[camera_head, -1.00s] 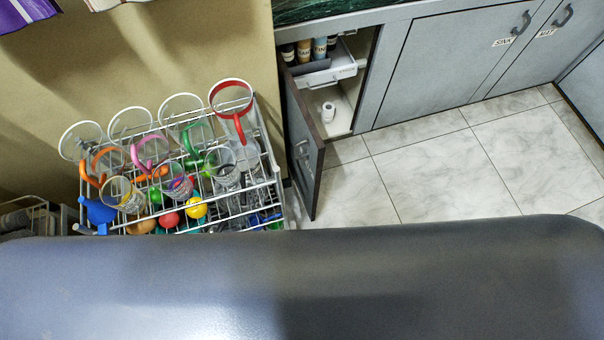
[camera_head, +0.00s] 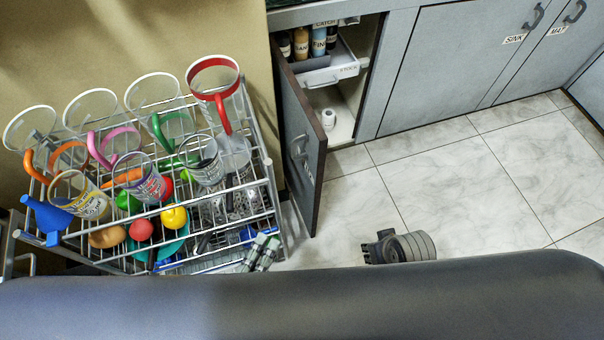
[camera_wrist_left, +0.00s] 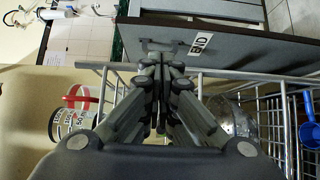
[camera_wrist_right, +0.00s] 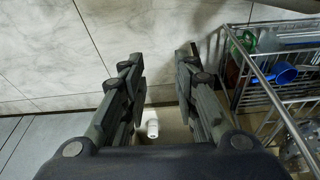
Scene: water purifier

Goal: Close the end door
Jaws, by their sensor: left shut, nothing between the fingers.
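The end door (camera_head: 303,140) is a grey panel with a dark edge and a handle. It stands swung open at the left end of the cabinet row. In the left wrist view a grey panel with a handle and a partly readable label, apparently this door (camera_wrist_left: 235,48), lies beyond the fingertips. My left gripper (camera_head: 265,243) is shut and empty by the rack's front right corner; its fingers also show in the left wrist view (camera_wrist_left: 163,62). The rack wires are close around it. My right gripper (camera_wrist_right: 160,58) is open and empty; in the head view only a dark part of that arm shows over the floor.
A wire rack (camera_head: 272,195) with mugs and coloured utensils stands left of the door. The open cabinet holds bottles (camera_head: 319,42), a pull-out tray (camera_head: 335,68) and a small white cylinder (camera_head: 328,118). Tiled floor (camera_head: 460,180) to the right is clear.

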